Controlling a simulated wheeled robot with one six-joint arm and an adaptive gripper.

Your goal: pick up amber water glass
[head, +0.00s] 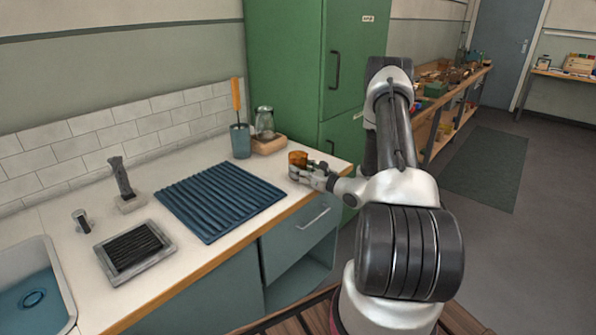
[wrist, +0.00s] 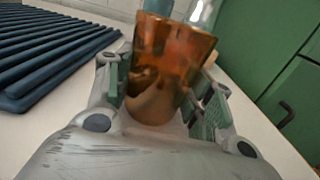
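The amber water glass (head: 297,158) stands upright on the white counter near its right end. In the wrist view the glass (wrist: 165,65) fills the middle, between the two fingers of my gripper (wrist: 162,100). The green finger pads are on either side of the glass, with what look like narrow gaps beside it. My gripper (head: 312,178) reaches in from the right in the head view, low over the counter. The fingers look open around the glass; the base of the glass is partly hidden by my gripper.
A blue ribbed mat (head: 220,200) lies left of the glass. Behind are a blue cup with an orange-handled tool (head: 240,140) and a glass jar (head: 264,122) on a wooden block (head: 268,145). A green cabinet (head: 290,60) stands behind the counter's end.

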